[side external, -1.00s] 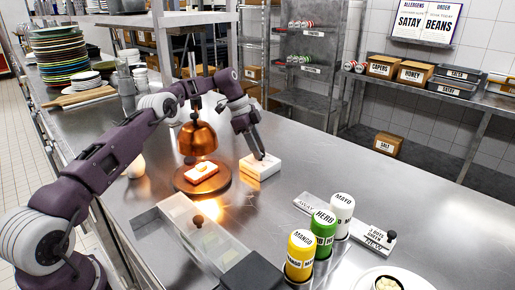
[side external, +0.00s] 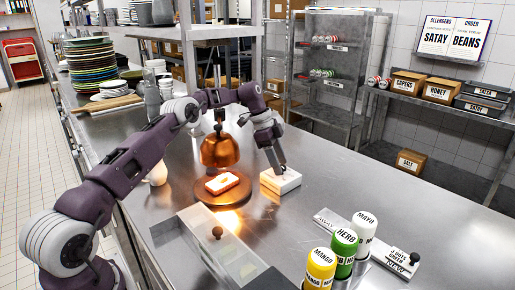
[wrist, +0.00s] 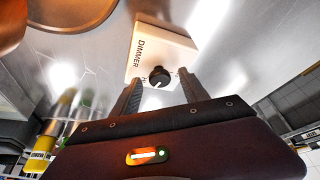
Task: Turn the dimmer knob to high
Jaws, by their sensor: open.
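The dimmer is a white box (side external: 285,186) on the steel counter, right of the copper heat lamp (side external: 220,151). In the wrist view its top (wrist: 165,45) reads DIMMER, and a black round knob (wrist: 159,76) stands near its edge. A letter that looks like H is beside the knob; its pointer setting is too small to read surely. My gripper (side external: 281,170) is down at the box. In the wrist view my gripper (wrist: 160,87) is open, one finger on each side of the knob. Contact with the knob cannot be told.
The lit lamp hangs over a round base (side external: 236,198) holding a slab (side external: 222,184), close left of my gripper. Mango (side external: 320,266), Herb (side external: 344,250) and Mayo (side external: 364,231) bottles stand front right. The counter behind the dimmer is clear.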

